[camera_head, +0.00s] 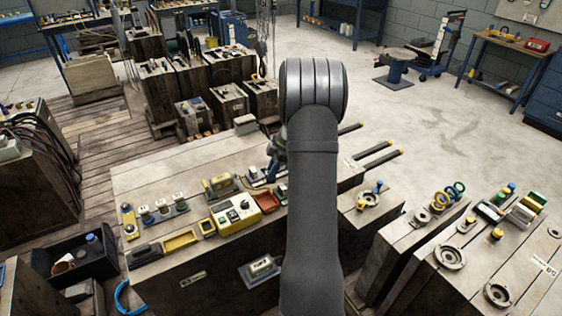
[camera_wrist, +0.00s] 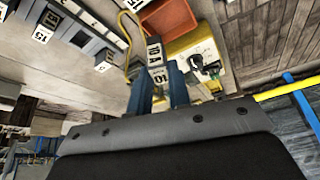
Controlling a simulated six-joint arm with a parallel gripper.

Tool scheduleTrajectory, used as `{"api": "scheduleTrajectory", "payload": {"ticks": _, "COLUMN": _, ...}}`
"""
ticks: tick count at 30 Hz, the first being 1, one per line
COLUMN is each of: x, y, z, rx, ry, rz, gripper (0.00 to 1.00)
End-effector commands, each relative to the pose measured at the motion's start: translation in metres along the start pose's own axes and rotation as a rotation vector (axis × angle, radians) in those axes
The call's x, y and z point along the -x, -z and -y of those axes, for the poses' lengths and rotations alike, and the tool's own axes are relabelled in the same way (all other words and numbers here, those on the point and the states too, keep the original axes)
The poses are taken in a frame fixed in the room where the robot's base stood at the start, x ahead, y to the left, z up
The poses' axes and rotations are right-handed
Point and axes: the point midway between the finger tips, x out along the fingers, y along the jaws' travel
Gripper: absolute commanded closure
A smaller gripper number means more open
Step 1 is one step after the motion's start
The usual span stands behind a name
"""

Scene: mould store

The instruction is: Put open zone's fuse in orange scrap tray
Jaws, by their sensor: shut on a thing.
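The orange scrap tray (camera_head: 265,201) lies on the bench top beside my forearm in the head view; it also shows at the top of the wrist view (camera_wrist: 168,16) and its visible part looks empty. My gripper (camera_wrist: 160,76) is shut on a pale fuse (camera_wrist: 154,53) with dark "10 A" print, between its two blue-grey fingers. The fuse appears close to the tray in the wrist view; its height above the bench is unclear. The arm hides the gripper's tips and the fuse in the head view. I cannot tell which zone the fuse belongs to.
A yellow control box (camera_head: 235,215) with a pale top stands left of the tray. A dark fuse row (camera_wrist: 67,28) with white number labels is at the left of the wrist view. An open yellow tray (camera_head: 181,240) lies farther left.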

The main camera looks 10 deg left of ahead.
Motion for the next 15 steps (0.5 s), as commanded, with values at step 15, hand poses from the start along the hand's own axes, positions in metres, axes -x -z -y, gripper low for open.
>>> {"api": "scheduleTrajectory", "payload": {"ticks": 15, "x": -0.017, "y": 0.016, "z": 0.02, "rx": 0.323, "ry": 0.133, "rz": 0.001, "gripper": 1.0}}
